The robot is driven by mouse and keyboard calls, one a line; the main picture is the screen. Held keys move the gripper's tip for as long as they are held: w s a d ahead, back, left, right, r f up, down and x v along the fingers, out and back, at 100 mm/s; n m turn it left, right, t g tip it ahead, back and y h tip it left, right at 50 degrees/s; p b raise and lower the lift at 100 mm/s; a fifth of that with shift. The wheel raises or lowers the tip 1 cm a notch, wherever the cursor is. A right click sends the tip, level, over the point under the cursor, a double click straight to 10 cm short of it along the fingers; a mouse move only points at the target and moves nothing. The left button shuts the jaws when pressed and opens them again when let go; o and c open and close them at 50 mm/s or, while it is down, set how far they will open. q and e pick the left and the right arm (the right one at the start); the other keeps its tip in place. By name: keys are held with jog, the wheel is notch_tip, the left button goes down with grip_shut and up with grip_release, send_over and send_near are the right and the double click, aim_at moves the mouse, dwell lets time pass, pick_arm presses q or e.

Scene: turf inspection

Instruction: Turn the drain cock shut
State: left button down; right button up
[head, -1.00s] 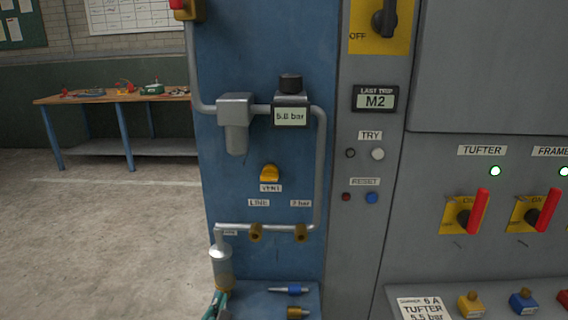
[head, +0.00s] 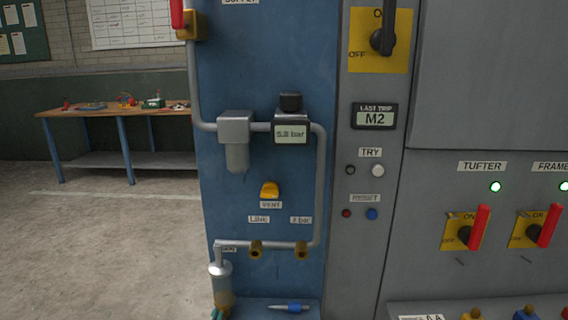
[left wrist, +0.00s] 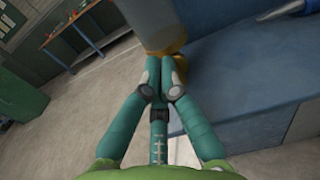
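The drain bowl (head: 221,284) hangs at the lower end of the pipe on the blue panel, with a brass-coloured fitting at its foot. In the left wrist view the drain cock (left wrist: 176,49) shows as a yellow-brown part under the grey bowl. My left gripper (head: 217,314) shows only as a teal bit at the bottom edge of the head view. In the left wrist view my left gripper (left wrist: 164,72) has its fingertips drawn close together at the cock, just below it. The fingertips hide the cock's handle. My right gripper is in neither view.
A blue ledge (head: 262,311) with a blue-handled tool (head: 292,307) lies right of the bowl. Two brass fittings (head: 256,250) sit on the pipe above. A grey switch cabinet (head: 480,80) stands at right. Open floor (head: 110,240) and a workbench (head: 110,108) are at left.

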pick_arm(q)
jog(key=shift+w+a+r+y, duration=0.3)
jog(key=shift+a+r, duration=0.3)
jog(key=shift+a, duration=0.05)
jog(key=shift+s+a+f, duration=0.1)
jog(key=shift+s+f, duration=0.2)
jog(key=shift+f, duration=0.05)
jog(key=shift+s+d, duration=0.2)
jog(key=shift+s, duration=2.4)
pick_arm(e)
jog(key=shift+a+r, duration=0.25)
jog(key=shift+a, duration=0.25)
pick_arm(q)
jog(key=shift+n, duration=0.3)
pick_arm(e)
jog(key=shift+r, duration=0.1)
